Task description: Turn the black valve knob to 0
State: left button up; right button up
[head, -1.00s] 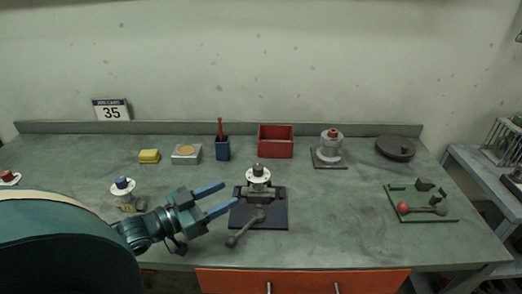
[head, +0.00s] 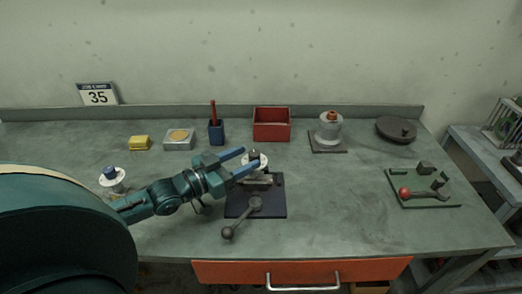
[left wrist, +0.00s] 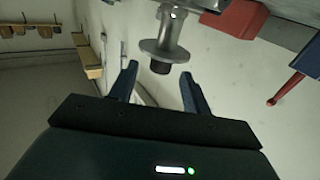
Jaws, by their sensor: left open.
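The black valve knob (head: 254,153) stands on top of a pale round disc (head: 262,161) on the central valve, which sits on a dark base plate (head: 272,205). My left gripper (head: 250,158) is open at the knob's left, its blue fingertips close to the knob and disc. In the left wrist view the black knob (left wrist: 160,67) shows just past the fingertips, roughly centred between the open fingers (left wrist: 159,74). I cannot tell whether a finger touches it. Marks on the disc are too small to read. My right gripper is not in view.
A dark lever (head: 243,217) lies over the base plate's front. A blue-topped dial (head: 110,175) stands at left.

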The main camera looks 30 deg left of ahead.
aim_at(259, 151)
pick_arm(q)
jog(key=x, duration=0.5)
jog(key=shift+w+d, duration=0.1)
jog(key=shift+w, duration=0.25)
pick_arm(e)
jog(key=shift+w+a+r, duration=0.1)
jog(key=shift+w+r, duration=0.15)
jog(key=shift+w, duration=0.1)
pick_arm(q)
jog(key=c, duration=1)
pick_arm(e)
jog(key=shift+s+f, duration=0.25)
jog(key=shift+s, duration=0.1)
pick_arm(q)
jog(key=shift+f+h+b, duration=0.1)
jog(key=shift+h+b, duration=0.2)
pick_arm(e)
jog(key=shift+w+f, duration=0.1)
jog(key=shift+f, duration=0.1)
